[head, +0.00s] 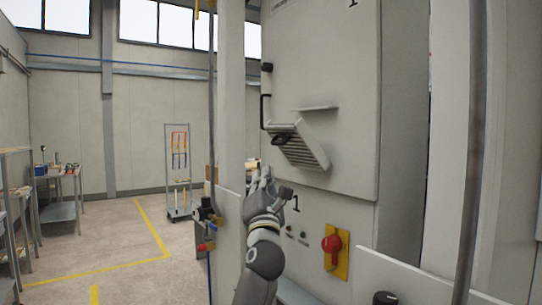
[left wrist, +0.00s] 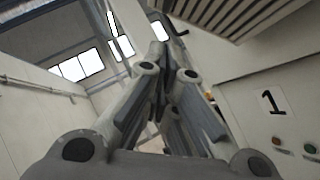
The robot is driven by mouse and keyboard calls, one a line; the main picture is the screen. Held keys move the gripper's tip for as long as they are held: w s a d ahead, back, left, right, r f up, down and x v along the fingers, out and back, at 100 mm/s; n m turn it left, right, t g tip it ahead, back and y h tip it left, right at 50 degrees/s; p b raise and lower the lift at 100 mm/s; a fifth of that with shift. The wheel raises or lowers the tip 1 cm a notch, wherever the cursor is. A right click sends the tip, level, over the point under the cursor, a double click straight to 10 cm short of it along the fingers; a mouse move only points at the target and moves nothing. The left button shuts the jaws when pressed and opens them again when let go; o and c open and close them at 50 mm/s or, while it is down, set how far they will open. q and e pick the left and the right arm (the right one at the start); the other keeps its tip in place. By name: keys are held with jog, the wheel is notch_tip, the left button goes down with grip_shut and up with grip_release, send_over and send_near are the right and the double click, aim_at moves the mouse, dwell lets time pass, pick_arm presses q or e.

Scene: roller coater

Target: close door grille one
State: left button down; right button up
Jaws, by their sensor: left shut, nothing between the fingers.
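The door grille (head: 303,150) is a slatted vent flap on the tall grey cabinet door (head: 330,70). It stands tilted out from the door face, with a dark handle (head: 282,139) at its left. In the left wrist view the slatted grille (left wrist: 235,14) is at the top right. My left gripper (head: 261,173) is shut and empty, below and to the left of the grille, apart from it in the head view. In the left wrist view its fingers (left wrist: 168,72) point up and away. My right gripper is not in view.
Below the door, a panel has a red rotary switch (head: 332,243) on a yellow plate and a label "1" (left wrist: 271,102) with buttons. A black door handle (head: 264,110) is left of the grille. A trolley (head: 178,170) stands behind on open floor; shelves line the left.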

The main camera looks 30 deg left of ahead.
pick_arm(q)
jog(key=w+r, duration=0.1)
jog(key=r, duration=0.1)
jog(key=w+r+p, duration=0.1)
jog(key=w+r, duration=0.1)
jog(key=shift+w+r, duration=0.15)
jog(key=shift+w, duration=0.1)
